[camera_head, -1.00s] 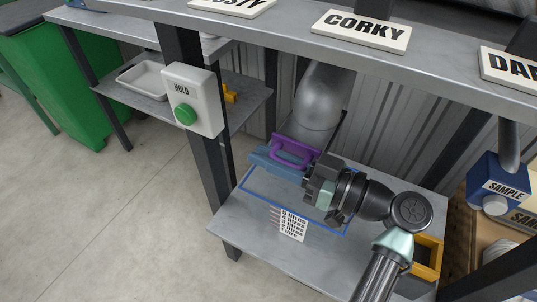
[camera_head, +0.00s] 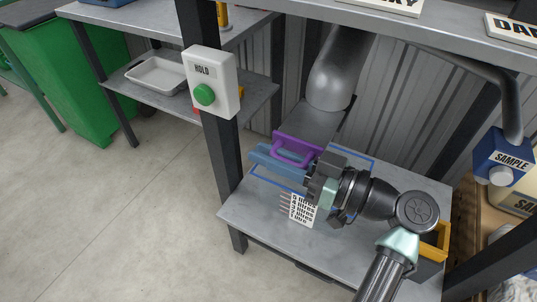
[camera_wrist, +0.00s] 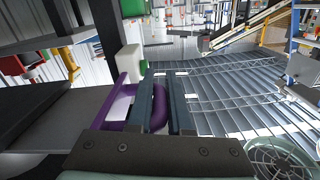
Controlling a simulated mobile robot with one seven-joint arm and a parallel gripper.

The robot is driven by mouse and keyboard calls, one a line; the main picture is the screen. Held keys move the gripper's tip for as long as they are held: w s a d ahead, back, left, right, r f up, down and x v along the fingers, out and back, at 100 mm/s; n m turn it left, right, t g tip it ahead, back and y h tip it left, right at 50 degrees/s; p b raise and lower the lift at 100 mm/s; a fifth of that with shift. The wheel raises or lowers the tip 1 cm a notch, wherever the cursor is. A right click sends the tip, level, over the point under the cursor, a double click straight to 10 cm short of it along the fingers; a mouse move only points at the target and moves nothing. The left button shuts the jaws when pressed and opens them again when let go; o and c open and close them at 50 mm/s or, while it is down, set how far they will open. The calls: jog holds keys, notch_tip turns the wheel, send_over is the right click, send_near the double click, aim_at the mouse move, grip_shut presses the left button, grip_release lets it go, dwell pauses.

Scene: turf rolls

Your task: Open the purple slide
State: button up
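The purple slide's handle (camera_head: 297,150) is a purple loop at the front edge of a flat grey plate (camera_head: 312,122), below the mouth of a grey chute (camera_head: 338,75). The plate sticks out from under the chute toward my gripper (camera_head: 262,161). My gripper's long blue fingers lie along the handle. In the wrist view the purple handle (camera_wrist: 159,108) runs between the two fingers (camera_wrist: 163,78), and they appear closed on it. The grey plate (camera_wrist: 65,120) extends to the left there. The inner contact is partly hidden.
A label of litre marks (camera_head: 301,209) and a blue outline lie on the lower shelf (camera_head: 262,222). A post with a HOLD box and green button (camera_head: 205,95) stands left of my gripper.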

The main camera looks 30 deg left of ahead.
jog(key=shift+o, duration=0.9)
jog(key=d, duration=1.3)
jog(key=shift+s, duration=0.2)
